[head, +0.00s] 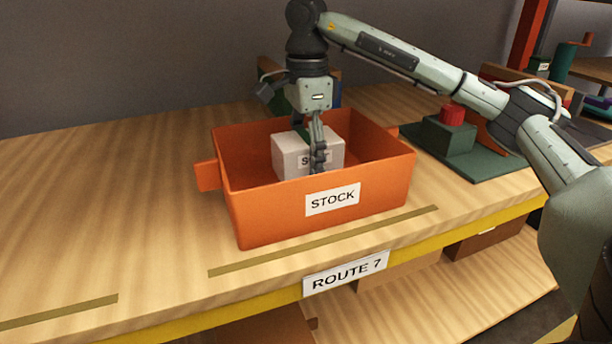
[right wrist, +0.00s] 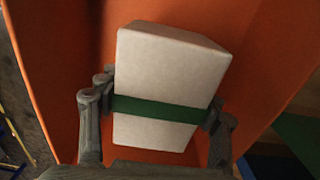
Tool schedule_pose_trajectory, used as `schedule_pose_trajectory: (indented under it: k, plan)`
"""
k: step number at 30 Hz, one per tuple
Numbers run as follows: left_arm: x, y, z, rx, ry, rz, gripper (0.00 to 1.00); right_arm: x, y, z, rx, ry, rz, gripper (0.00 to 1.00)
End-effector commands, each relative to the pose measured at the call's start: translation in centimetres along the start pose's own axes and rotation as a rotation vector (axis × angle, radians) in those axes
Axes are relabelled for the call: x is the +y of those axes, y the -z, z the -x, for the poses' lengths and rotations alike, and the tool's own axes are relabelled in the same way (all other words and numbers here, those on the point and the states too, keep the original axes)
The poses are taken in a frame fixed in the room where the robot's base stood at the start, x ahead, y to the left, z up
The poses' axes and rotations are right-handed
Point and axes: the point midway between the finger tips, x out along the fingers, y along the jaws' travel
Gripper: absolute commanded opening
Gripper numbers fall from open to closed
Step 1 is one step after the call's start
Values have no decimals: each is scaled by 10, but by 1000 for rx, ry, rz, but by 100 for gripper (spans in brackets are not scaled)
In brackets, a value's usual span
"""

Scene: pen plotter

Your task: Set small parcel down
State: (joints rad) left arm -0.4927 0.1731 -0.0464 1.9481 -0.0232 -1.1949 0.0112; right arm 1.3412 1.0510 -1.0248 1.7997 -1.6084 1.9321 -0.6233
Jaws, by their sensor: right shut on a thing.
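The small parcel is a white box (head: 292,153) with a green band and a partly hidden label. It is inside the orange bin (head: 270,213) labelled STOCK, in the head view. My right gripper (head: 318,160) reaches down into the bin and is shut on the parcel. In the right wrist view the parcel (right wrist: 170,75) sits between the two fingers (right wrist: 160,118), which grip it at the green band, with orange bin walls around it. The parcel's underside is hidden, so I cannot tell whether it touches the bin floor. My left gripper is not in view.
The bin stands on a wooden table (head: 100,200) with a ROUTE 7 label (head: 345,273) on its front edge. To the right, a green tray (head: 490,165) holds a dark green box (head: 447,137) and a red block (head: 452,115). The table left of the bin is clear.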

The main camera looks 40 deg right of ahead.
Motion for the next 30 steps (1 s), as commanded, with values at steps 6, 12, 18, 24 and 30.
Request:
schedule_pose_trajectory:
  k: [6,12,18,24,30]
  plan:
    - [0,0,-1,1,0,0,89,1,1,-28,2,-2,0,24]
    - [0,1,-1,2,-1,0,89,0,0,-34,-1,2,0,24]
    - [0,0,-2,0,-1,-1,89,0,0,-37,-1,1,0,24]
    - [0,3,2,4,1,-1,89,0,0,-37,0,0,0,83]
    - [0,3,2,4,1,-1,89,0,0,-37,0,0,0,85]
